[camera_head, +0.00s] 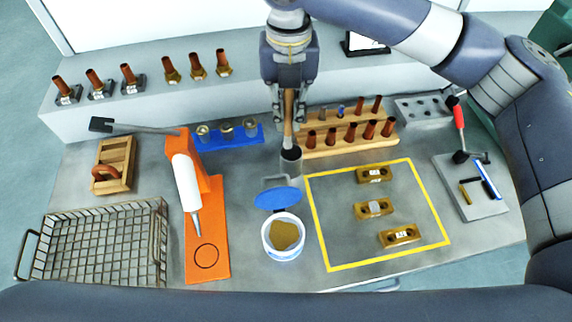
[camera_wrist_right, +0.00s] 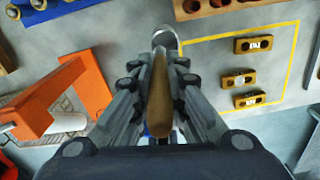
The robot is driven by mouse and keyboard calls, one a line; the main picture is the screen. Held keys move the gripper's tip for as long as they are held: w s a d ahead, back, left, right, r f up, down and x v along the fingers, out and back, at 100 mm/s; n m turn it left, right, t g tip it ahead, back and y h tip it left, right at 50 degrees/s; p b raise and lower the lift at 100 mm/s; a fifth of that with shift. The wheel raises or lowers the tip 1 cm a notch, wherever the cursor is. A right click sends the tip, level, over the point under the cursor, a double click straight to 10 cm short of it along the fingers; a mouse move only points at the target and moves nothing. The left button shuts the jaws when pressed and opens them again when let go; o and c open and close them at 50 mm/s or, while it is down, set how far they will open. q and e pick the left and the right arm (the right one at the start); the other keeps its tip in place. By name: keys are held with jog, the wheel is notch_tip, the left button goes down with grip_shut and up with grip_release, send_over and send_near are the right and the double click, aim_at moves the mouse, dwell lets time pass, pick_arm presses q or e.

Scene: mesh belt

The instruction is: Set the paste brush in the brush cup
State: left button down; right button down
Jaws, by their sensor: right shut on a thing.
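The paste brush (camera_head: 288,118) has a wooden handle and a dark lower end. My right gripper (camera_head: 290,108) is shut on its handle and holds it upright, bristle end down. The brush cup (camera_head: 291,172) is a small grey cylinder directly below. The brush's lower end is at the cup's dark mouth; I cannot tell how far inside it is. In the right wrist view the handle (camera_wrist_right: 160,95) lies between the fingers, and the cup's rim (camera_wrist_right: 165,40) shows beyond it. My left gripper is not in view.
A paste tub (camera_head: 284,252) with a blue lid (camera_head: 278,198) stands in front of the cup. A wooden rack (camera_head: 345,147) of copper pieces is close at right. An orange stand (camera_head: 208,235) with a white cartridge and a wire basket (camera_head: 100,240) are left. A yellow-outlined area (camera_head: 345,225) holds brass blocks.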

aim_at(288, 136)
notch_tip(288, 136, down, 5)
jog(key=shift+r+p, duration=0.1)
jog(key=shift+p, duration=0.35)
notch_tip(288, 136, down, 4)
jog(key=shift+r+p, duration=0.1)
jog(key=shift+p, duration=1.05)
jog(key=shift+f, duration=0.45)
jog(key=shift+f, duration=0.1)
jog(key=shift+f, duration=0.1)
jog(key=c, duration=1.6)
grip_release()
